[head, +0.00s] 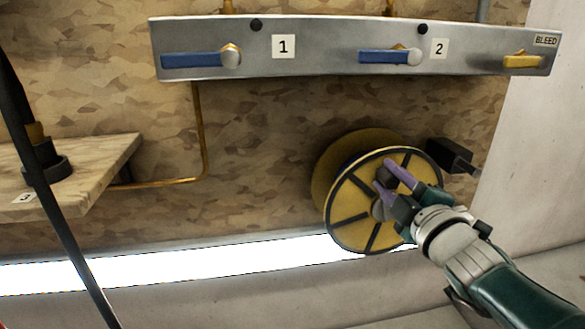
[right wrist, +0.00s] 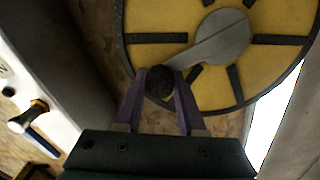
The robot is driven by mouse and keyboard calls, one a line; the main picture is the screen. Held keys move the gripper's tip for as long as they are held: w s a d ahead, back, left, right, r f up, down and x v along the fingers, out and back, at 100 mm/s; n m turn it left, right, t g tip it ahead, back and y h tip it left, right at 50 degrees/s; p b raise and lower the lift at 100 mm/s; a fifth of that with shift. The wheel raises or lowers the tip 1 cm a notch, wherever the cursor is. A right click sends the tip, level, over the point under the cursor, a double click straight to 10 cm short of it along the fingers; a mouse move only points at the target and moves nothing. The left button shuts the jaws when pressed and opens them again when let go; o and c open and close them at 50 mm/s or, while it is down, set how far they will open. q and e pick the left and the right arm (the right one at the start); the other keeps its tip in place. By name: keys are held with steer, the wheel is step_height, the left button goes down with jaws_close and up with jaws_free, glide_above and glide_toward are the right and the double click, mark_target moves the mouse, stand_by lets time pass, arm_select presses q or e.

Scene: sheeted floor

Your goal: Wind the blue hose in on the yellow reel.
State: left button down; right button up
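The yellow reel (head: 350,215) stands in front of the patterned wall, its spoked front disc facing me. It also shows in the right wrist view (right wrist: 215,85). A grey crank arm (right wrist: 210,48) runs from its hub to a dark round knob (right wrist: 160,84). My right gripper (head: 388,181) has its purple fingers on either side of this knob and appears closed on it. Only a dark bluish strip, perhaps the blue hose (head: 349,160), shows between the reel's discs. The rest of the hose is not visible. My left gripper is not in view.
A grey panel (head: 320,62) with blue levers marked 1 and 2 and a yellow BLEED lever spans above the reel. A shelf (head: 100,165) marked 3 is at left. A black box (head: 450,155) sits right of the reel. A black cable-like strip (head: 62,225) crosses the left side.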

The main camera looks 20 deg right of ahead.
steer(key=o, duration=0.4)
steer(key=p+v, duration=0.4)
steer(key=v, duration=0.6)
steer(key=shift+d, duration=0.1)
